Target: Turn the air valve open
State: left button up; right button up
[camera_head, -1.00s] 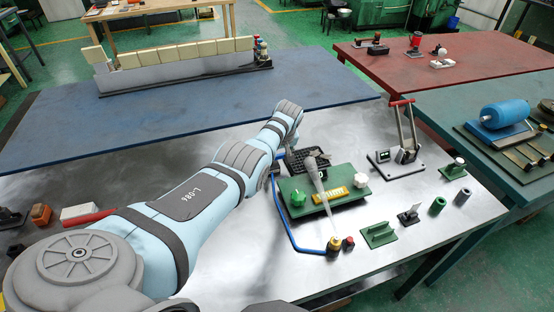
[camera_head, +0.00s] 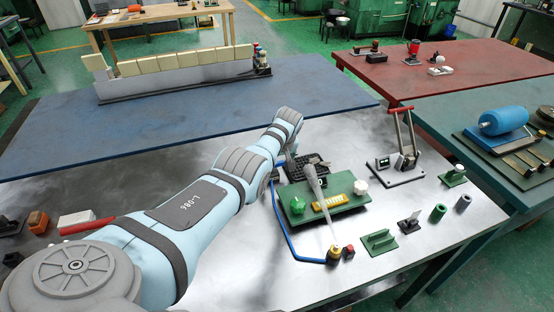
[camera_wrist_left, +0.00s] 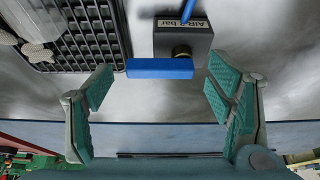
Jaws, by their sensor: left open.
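The air valve (camera_wrist_left: 182,42) shows in the left wrist view as a dark grey block labelled "AIR 6 bar" with a brass fitting. Its blue lever (camera_wrist_left: 160,68) lies crosswise in the picture, and a blue hose (camera_wrist_left: 188,10) runs to the block's upper side. My left gripper (camera_wrist_left: 160,82) is open and empty. Its two green-padded fingers stand apart on either side of the lever, close to its ends, with no clear contact. In the head view my left arm hides the valve and most of the gripper. My right gripper is not in view.
A black grid tray (camera_wrist_left: 75,30) lies left of the valve in the wrist view. In the head view a green plate (camera_head: 345,206) with knobs and a grey-handled tool stands right of my gripper. A blue hose (camera_head: 288,240) curves around it. A red-handled press (camera_head: 402,140) stands farther right.

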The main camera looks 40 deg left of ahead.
pick_arm(q)
jog(key=v, duration=1.2)
jog(key=shift+w+a, duration=0.1)
